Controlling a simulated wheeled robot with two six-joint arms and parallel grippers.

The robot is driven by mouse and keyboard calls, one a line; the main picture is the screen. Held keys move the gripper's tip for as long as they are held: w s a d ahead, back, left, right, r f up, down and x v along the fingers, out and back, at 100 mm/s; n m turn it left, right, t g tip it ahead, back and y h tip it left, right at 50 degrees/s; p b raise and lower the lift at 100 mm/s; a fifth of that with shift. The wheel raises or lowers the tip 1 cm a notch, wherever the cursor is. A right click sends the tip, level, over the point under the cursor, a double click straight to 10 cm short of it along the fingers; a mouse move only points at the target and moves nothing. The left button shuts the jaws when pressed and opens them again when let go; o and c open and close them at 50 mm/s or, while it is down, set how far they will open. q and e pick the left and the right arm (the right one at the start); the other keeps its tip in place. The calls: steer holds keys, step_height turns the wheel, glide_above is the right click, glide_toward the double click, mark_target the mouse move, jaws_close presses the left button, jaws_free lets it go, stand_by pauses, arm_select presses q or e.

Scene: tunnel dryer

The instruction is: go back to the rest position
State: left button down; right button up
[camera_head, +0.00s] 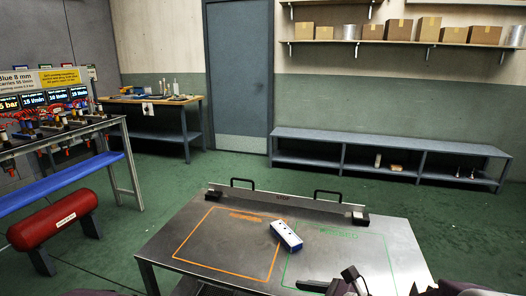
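My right gripper (338,284) seems to be the dark parts at the bottom edge, right of centre, over the near part of the metal table (176,240). It is cut off by the frame, and I cannot tell whether it is open or shut. Nothing is clearly visible in it. My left gripper is not in view. A white and blue block (286,235) lies tilted on the table, apart from the dark gripper parts, near the right side of the orange outline (222,210) and close to the green outline (291,262).
A raised bar with black handles (284,197) runs along the table's far edge. A red cylinder (55,218) and a bench with gauges (62,143) stand at left. A low grey shelf (390,143) is along the back wall. Green floor is clear between.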

steer(key=s+a+f+n+g+h, duration=0.1)
steer(key=s+f+n+g+h, duration=0.3)
steer(key=s+f+n+g, duration=0.65)
steer(key=s+d+f+n+t+h, duration=0.2)
steer(key=d+n+t+h, duration=0.25)
steer(key=d+n, duration=0.7)
step_height(320, 180, up, 24)
steer(key=w+n+p, duration=0.1)
steer(key=n+p, duration=0.1)
steer(key=p, duration=2.1)
steer(key=shift+a+h, duration=0.4)
steer(key=shift+h, duration=0.05)
steer(key=shift+w, duration=0.1)
